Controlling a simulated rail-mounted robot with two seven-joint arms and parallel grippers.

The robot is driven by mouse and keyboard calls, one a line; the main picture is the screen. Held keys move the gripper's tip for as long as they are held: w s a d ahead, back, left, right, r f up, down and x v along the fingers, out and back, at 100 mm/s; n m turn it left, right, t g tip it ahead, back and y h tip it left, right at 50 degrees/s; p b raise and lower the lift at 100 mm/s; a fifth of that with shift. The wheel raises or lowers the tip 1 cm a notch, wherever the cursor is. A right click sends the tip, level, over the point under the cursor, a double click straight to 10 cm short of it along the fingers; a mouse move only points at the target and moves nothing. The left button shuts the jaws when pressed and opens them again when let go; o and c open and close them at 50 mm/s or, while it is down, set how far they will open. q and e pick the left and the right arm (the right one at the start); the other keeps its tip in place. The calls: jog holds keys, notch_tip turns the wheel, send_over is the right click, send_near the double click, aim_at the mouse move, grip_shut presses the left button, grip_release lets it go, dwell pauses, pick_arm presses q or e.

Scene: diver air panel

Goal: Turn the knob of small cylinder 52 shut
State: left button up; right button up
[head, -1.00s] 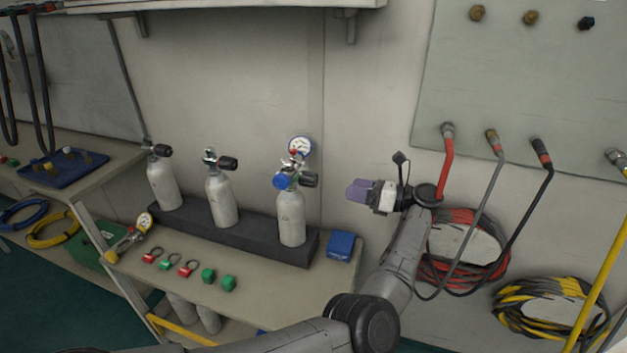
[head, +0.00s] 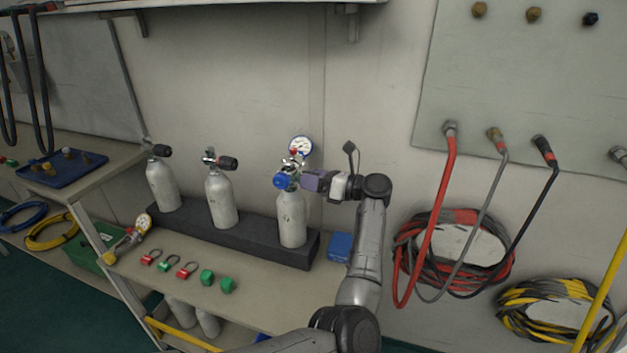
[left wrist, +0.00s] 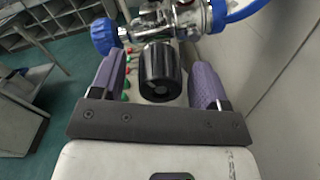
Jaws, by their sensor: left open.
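Three grey small cylinders stand upright in a dark rack: left (head: 162,187), middle (head: 221,202) and right (head: 292,220). I cannot read which is number 52. The right one carries a valve with a blue handwheel (head: 281,181) and a white-faced gauge (head: 300,145). My left gripper (head: 308,181) is at this valve, on its right side, and hides its black knob in the head view. In the left wrist view, the black knob (left wrist: 161,73) sits between the open purple fingers, with a gap on both sides. My right gripper is out of view.
The rack (head: 255,244) stands on a bench (head: 250,290) close to the wall. Green and red fittings lie in front, and a blue box (head: 340,245) sits right of the rack. Hoses (head: 447,190) hang from the wall panel at right.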

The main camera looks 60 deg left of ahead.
pick_arm(q)
jog(key=c, duration=0.9)
jog(key=shift+c, duration=0.2)
